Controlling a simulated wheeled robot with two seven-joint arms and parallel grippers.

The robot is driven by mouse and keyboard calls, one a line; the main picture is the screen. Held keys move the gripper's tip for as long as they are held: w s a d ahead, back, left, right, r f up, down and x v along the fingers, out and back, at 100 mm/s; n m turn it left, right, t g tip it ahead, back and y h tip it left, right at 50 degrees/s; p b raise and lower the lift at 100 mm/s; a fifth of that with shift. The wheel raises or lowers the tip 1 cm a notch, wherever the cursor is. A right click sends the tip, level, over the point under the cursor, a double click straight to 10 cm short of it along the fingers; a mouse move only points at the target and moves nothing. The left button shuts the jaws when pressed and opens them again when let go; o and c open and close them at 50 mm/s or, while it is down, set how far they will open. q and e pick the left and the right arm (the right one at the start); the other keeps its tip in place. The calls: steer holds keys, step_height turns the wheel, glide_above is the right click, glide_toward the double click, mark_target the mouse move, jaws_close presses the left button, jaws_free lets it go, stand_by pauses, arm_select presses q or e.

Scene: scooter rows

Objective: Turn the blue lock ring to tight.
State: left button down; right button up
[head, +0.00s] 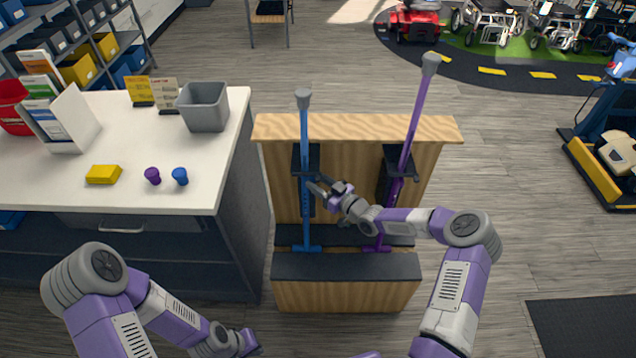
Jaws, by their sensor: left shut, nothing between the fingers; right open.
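A blue pole (305,215) with a grey top stands nearly upright in a wooden rack (345,295), passing a black holder on the rack's panel. I cannot clearly make out the blue lock ring or its setting; it is too small or hidden near my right gripper. My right gripper (318,188) is open, with its fingertips at the blue pole just below the black holder. I cannot tell whether they touch it. My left gripper (252,342) is shut and empty, low at the bottom edge, well away from the pole.
A purple pole (416,110) leans in the same rack, partly behind my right forearm. Floor right of the rack is clear.

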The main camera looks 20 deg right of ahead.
steer(key=shift+w+a, duration=0.1)
steer(key=shift+w, duration=0.05)
steer(key=shift+c, duration=0.3)
jaws_close()
